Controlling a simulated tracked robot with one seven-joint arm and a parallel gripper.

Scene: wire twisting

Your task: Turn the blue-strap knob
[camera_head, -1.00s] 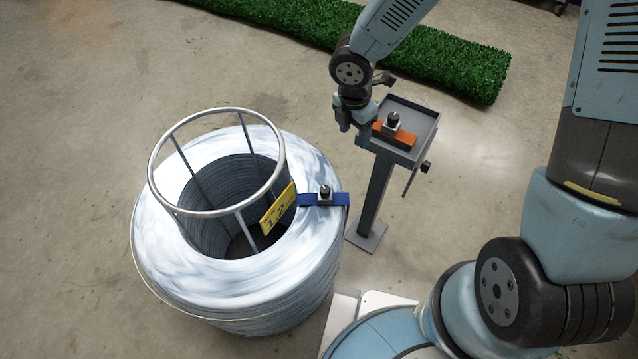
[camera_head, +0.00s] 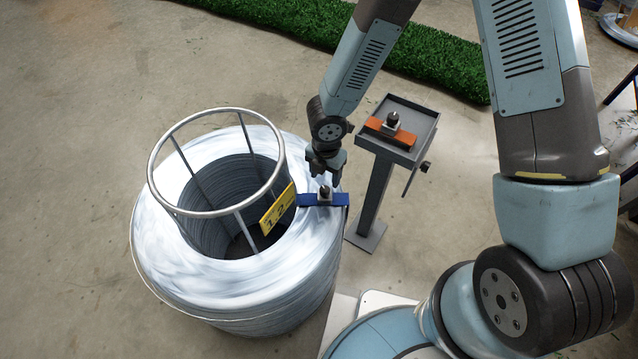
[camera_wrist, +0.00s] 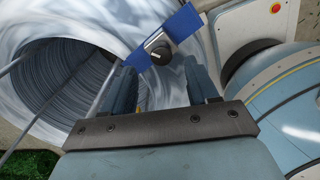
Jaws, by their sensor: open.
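The blue strap (camera_head: 309,200) lies across the right side of the coil of wire (camera_head: 170,270). Its dark knob (camera_head: 325,191) sits on a small metal block on top of the strap. My gripper (camera_head: 324,172) is just above and behind the knob, pointing down, and looks apart from it. In the wrist view the blue strap (camera_wrist: 180,28) and the knob (camera_wrist: 158,49) show beyond my open, empty fingers (camera_wrist: 160,85). The knob lies between the lines of the two fingers, past their tips.
A grey stand (camera_head: 372,200) right of the coil has a tray holding an orange strap (camera_head: 376,126) with a similar knob. A wire ring frame (camera_head: 152,165) rises from the coil, with a yellow tag (camera_head: 277,210) near the blue strap. Green turf (camera_head: 290,22) lies behind.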

